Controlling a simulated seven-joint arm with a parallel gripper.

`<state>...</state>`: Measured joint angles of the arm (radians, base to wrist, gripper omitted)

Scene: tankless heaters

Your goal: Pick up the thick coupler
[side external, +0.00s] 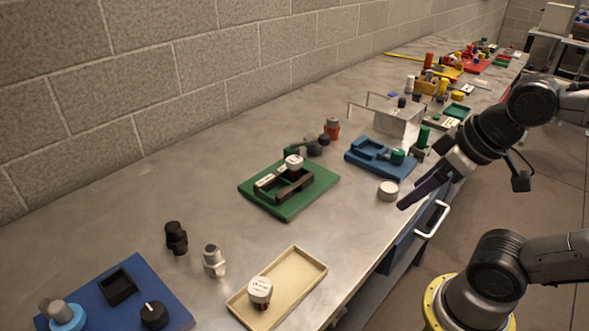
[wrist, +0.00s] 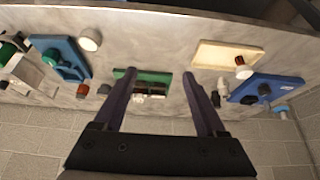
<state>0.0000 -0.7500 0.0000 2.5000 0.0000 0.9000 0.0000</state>
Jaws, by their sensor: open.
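I cannot tell for certain which piece is the thick coupler. A black stepped fitting (side external: 176,237) and a silver-grey stepped fitting (side external: 214,260) stand apart on the bench, between the green plate and the blue plate. In the wrist view the silver-grey fitting (wrist: 222,87) and the black fitting (wrist: 215,98) show small, beyond the right finger. My gripper (side external: 403,205) is above the bench's front edge, close to a white round cap (side external: 388,191). In the wrist view my gripper (wrist: 160,75) is open and empty, its dark purple fingers apart on either side of the green plate.
The green plate (side external: 320,188) holds a dark frame and a white-capped part. A beige tray (side external: 299,262) holds a white-topped part. A blue plate (side external: 172,302) is at front left; a blue fixture (side external: 365,163) is farther back. Clear bench lies left of the green plate.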

